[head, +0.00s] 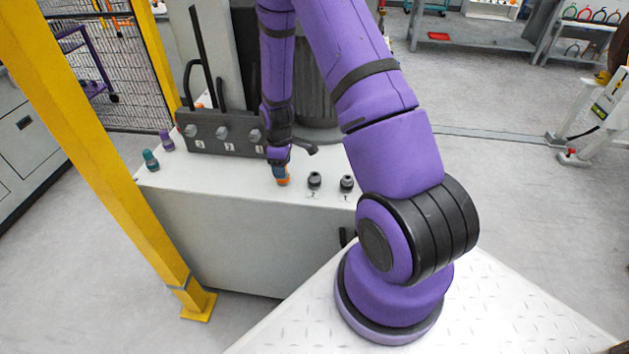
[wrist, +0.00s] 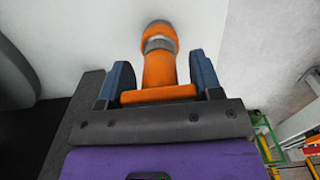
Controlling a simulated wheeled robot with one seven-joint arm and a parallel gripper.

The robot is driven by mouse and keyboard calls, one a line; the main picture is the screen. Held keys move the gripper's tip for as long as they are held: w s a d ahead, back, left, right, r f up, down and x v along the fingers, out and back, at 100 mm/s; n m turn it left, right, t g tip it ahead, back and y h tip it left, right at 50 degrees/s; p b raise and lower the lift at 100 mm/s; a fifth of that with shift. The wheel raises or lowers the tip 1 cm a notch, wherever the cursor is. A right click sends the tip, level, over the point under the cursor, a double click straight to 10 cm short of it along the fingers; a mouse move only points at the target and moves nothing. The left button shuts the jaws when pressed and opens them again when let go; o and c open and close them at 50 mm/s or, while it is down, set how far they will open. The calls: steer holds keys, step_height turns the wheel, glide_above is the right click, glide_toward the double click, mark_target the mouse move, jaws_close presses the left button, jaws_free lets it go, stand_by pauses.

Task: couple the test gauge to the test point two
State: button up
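My gripper (head: 280,170) points down over the white bench. Its two blue fingers, clear in the wrist view (wrist: 161,80), stand on either side of an orange fitting (wrist: 158,70) with a grey ring, apparently the test gauge, and appear shut on its wide base. The orange end (head: 283,181) shows below the fingers in the head view, close to the bench top; I cannot tell whether it touches. Just right of it stands a black fitting (head: 314,180) marked 2, then another black fitting (head: 346,182) marked 1.
A dark block (head: 215,133) with several numbered grey ports stands behind on the bench (head: 240,230). A teal fitting (head: 150,160) and a purple fitting (head: 166,140) stand at the bench's left end. A yellow post (head: 110,150) rises at the left front.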

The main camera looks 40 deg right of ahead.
steer(key=shift+c, duration=1.3)
steer(key=shift+r, duration=2.9)
steer(key=shift+r, duration=0.1)
